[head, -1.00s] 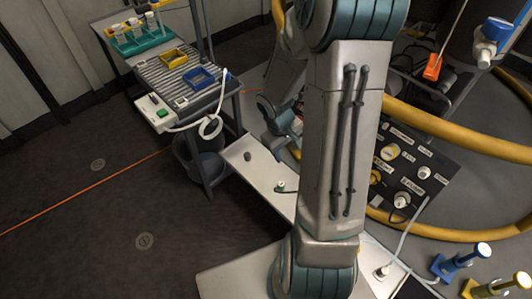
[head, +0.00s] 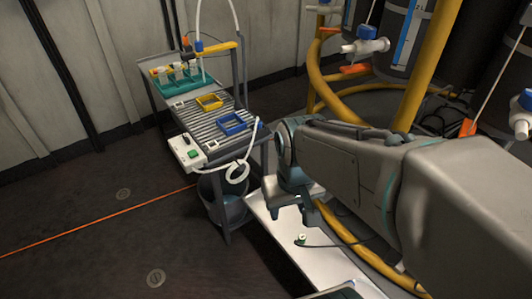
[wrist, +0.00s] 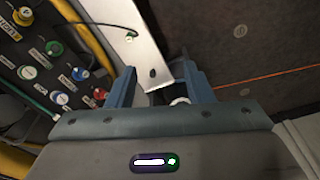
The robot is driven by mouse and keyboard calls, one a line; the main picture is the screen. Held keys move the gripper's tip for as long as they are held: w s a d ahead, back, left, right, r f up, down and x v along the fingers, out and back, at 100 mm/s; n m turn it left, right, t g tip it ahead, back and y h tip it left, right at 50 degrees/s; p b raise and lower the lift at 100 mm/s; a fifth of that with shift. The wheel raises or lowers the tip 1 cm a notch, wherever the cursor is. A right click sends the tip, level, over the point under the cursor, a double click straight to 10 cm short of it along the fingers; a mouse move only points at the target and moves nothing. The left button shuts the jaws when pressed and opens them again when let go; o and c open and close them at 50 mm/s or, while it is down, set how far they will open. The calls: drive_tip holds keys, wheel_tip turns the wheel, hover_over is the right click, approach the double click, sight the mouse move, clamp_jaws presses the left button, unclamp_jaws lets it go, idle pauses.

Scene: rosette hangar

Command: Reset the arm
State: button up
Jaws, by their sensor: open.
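My arm reaches in from the right in the head view, raised over the white bench top (head: 285,235). My gripper (head: 292,215) points down above the bench, close to the right side of the grey cart. In the wrist view my gripper (wrist: 160,85) has its two blue-grey fingers wide apart. Nothing is held between them; the end of the white bench and the dark floor show beyond.
A slatted cart (head: 190,120) holds a yellow tray (head: 209,102), a blue tray (head: 232,124) and a teal rack (head: 181,82). A bin (head: 225,205) stands beneath. Yellow hoses (head: 345,235) run behind my arm. A labelled connector panel (wrist: 50,65) shows in the wrist view. Floor at left is clear.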

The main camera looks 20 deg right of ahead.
wheel_tip(320, 180, up, 22)
drive_tip(key=t+p, duration=0.1)
drive_tip(key=p, duration=1.9)
drive_tip(key=shift+a+r, duration=0.2)
drive_tip(key=shift+r, duration=0.05)
drive_tip(key=shift+c, duration=1.2)
drive_tip(key=shift+d, duration=0.1)
